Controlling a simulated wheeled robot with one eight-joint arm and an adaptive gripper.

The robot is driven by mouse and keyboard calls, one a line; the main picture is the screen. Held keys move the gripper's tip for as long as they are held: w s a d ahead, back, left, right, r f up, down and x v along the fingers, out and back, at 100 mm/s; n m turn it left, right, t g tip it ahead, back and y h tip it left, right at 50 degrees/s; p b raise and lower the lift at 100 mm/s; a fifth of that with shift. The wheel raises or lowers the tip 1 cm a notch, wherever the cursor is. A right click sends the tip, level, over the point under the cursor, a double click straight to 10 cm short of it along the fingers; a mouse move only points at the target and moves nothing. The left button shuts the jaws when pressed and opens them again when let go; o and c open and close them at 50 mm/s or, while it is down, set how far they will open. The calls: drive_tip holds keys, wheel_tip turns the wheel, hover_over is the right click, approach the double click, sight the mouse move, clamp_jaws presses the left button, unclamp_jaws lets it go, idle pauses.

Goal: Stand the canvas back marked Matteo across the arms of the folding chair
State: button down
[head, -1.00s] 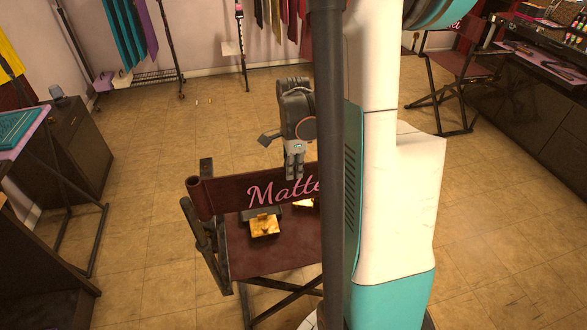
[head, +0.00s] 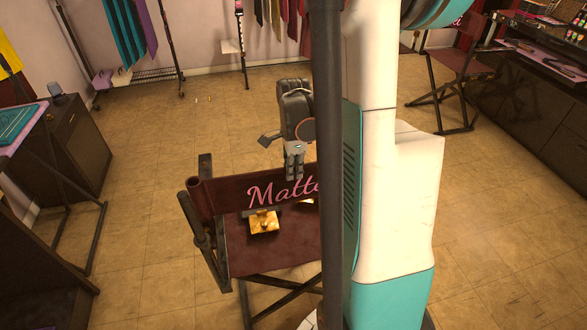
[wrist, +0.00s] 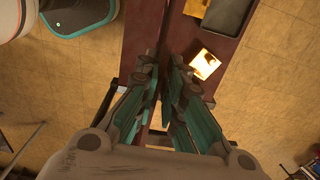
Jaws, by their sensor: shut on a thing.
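The maroon canvas back (head: 230,196), with pink script reading "Matte" before my column hides the rest, stands upright over the folding chair (head: 273,258). My gripper (head: 294,176) points down and is shut on the canvas back's top edge. The canvas's left end is close to the chair's left arm (head: 196,221) and rear post. I cannot tell whether it rests on the arms. In the wrist view my gripper's fingers (wrist: 168,82) close around the canvas, seen nearly edge-on. The right end is hidden in the head view.
A gold item (head: 263,222) lies on the seat; it also shows in the wrist view (wrist: 205,64) near a dark item (wrist: 226,14). A purple-topped cabinet is at left, another chair (head: 462,72) at back right. Floor behind is open.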

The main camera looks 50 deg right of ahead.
drive_tip(key=shift+f, duration=0.25)
drive_tip(key=c, duration=1.6)
unclamp_jaws()
drive_tip(key=shift+c, duration=0.2)
drive_tip(key=shift+r, duration=0.1)
drive_tip(key=shift+r+p, duration=2.4)
drive_tip(key=shift+r, duration=1.1)
